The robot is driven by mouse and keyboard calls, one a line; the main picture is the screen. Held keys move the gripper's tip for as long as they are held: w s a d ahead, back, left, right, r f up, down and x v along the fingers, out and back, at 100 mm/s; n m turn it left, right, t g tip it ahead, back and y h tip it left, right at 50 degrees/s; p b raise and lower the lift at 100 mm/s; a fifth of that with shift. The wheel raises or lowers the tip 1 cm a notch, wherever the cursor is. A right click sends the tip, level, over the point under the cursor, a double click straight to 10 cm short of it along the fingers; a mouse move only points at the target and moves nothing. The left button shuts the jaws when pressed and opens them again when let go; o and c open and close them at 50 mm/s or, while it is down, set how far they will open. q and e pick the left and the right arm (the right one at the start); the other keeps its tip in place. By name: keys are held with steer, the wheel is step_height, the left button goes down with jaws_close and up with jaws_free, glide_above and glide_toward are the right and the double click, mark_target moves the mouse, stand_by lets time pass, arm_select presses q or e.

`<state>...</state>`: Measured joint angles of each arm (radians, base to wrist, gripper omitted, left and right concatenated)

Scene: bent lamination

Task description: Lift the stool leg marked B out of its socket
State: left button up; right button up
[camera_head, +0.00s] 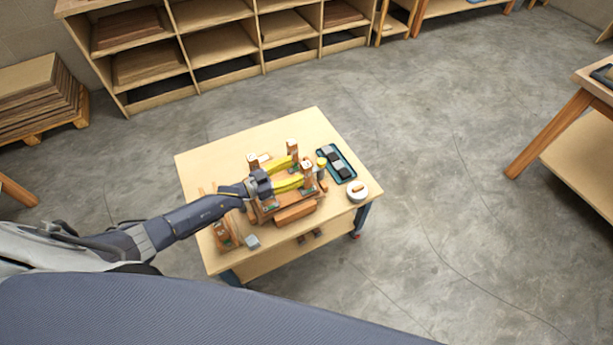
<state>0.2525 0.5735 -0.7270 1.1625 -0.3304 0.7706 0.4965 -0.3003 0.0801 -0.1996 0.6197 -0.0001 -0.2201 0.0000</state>
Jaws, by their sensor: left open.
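A small wooden stool (271,208) lies on the work table with several short legs standing up from it. One leg (292,148) stands at the back and another leg (307,173) at the right front. A further leg (253,161) shows behind my gripper. The letters on the legs are too small to read, so I cannot tell which is B. My left gripper (299,170) reaches in from the left over the stool, its two yellow fingers apart. One fingertip is near the back leg, the other near the right front leg; I cannot tell whether they touch. My right gripper is out of view.
The table's back left is clear.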

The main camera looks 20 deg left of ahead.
mark_target(302, 167)
arm_select(q)
steer(key=shift+x, duration=2.35)
jaws_close()
